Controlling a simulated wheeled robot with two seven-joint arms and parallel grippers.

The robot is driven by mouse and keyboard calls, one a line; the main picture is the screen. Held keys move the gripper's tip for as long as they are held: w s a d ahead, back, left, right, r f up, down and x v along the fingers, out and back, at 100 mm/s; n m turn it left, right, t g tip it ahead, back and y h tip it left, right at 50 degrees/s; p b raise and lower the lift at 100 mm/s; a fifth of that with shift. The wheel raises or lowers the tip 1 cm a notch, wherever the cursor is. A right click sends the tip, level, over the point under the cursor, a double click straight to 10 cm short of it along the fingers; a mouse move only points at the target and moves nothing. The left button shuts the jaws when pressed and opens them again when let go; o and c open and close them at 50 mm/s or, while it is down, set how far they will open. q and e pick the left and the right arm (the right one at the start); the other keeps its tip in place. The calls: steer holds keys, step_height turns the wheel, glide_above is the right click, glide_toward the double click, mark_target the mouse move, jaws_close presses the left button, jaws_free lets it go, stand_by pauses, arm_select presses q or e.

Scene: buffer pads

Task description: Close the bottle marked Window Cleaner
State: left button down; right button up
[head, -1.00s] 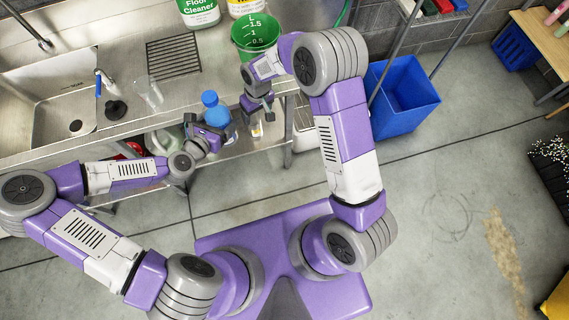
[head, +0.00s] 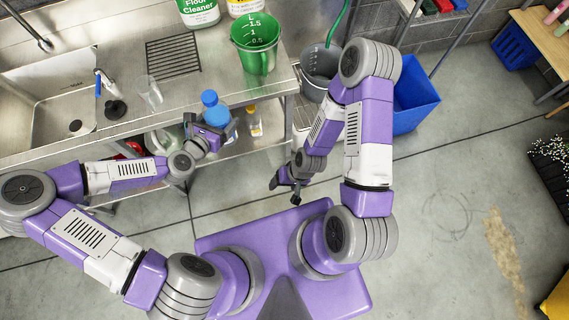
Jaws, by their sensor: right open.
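A blue bottle (head: 214,111) with a blue top (head: 209,97) is upright in front of the counter's edge. Its marking cannot be read, and I cannot tell how tightly the top sits. My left gripper (head: 212,136) is shut around the bottle's body and hides part of it. My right gripper (head: 286,190) is open and empty, well to the lower right of the bottle, over the floor near my base.
The steel counter (head: 200,98) holds a green measuring jug (head: 257,48), a Floor Cleaner bottle (head: 199,10), a clear glass (head: 149,92) and a sink (head: 45,100). A small yellow-capped bottle (head: 254,122) stands below. A grey bucket (head: 318,68) and blue bin (head: 415,100) are at right.

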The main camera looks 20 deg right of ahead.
arm_select(q)
steer(key=shift+r, duration=0.15)
steer(key=w+a+r+n+t+y, duration=0.1)
steer(key=a+n+y, duration=0.3)
steer(key=a, duration=0.2)
steer(key=w+a+n+t+y, duration=0.1)
steer(key=a+n+t+y, duration=0.1)
steer(key=a+n+y, duration=0.2)
steer(key=a, duration=0.3)
steer(key=shift+a+r+y, duration=0.25)
steer(key=shift+r+y, duration=0.05)
steer(key=shift+r, duration=0.1)
